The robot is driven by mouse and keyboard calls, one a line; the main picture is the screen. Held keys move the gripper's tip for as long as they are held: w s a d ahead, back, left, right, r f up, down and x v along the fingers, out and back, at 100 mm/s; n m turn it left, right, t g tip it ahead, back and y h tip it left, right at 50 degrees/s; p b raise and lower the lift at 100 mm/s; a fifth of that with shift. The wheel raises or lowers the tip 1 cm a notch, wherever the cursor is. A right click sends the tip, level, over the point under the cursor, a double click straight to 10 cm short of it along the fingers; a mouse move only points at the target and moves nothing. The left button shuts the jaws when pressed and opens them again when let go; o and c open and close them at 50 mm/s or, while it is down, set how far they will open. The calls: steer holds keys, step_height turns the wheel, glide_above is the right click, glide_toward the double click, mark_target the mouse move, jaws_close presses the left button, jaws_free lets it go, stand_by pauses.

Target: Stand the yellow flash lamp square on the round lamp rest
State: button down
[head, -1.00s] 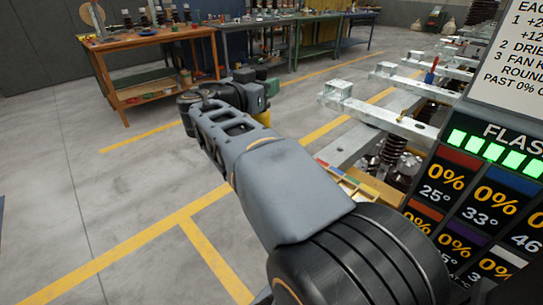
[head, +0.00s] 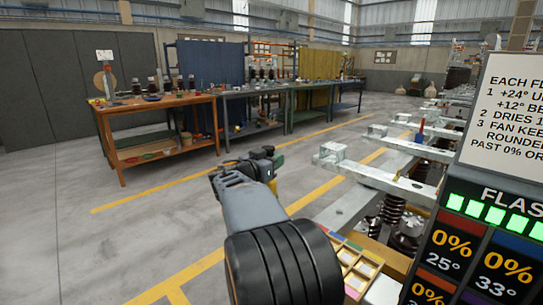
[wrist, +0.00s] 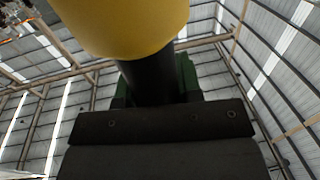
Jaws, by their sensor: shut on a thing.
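The yellow flash lamp (wrist: 122,28) fills the top of the wrist view, with a dark neck (wrist: 150,82) below it. The green fingers of my gripper (wrist: 155,92) are shut around this neck. In the head view my gripper (head: 268,164) is at the end of my outstretched arm, and only a small bit of the yellow lamp (head: 273,186) shows beneath it. The lamp is clear of any surface that I can see. I cannot make out the round lamp rest in either view.
An orange workbench (head: 150,105) with parts on top stands at the back left, and other benches run on to the right. Metal rails (head: 375,177) and a compartment tray (head: 352,262) are right of my arm. A display panel (head: 490,235) fills the lower right. Open floor lies left.

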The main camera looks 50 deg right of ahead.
steer(key=shift+w+d+f+b, duration=0.15)
steer(key=shift+d+f, duration=0.05)
steer(key=shift+f, duration=0.55)
steer(key=shift+w+d+f+b, duration=0.1)
steer(key=shift+w+d+f, duration=0.05)
steer(key=shift+f, duration=0.6)
steer(key=shift+w+d+f+b, duration=0.15)
steer(key=shift+d+f, duration=0.05)
steer(key=shift+f, duration=0.55)
steer(key=shift+f+b, duration=0.15)
steer(key=shift+b, duration=0.2)
steer(key=c, duration=0.8)
jaws_free()
steer(key=shift+f, duration=0.1)
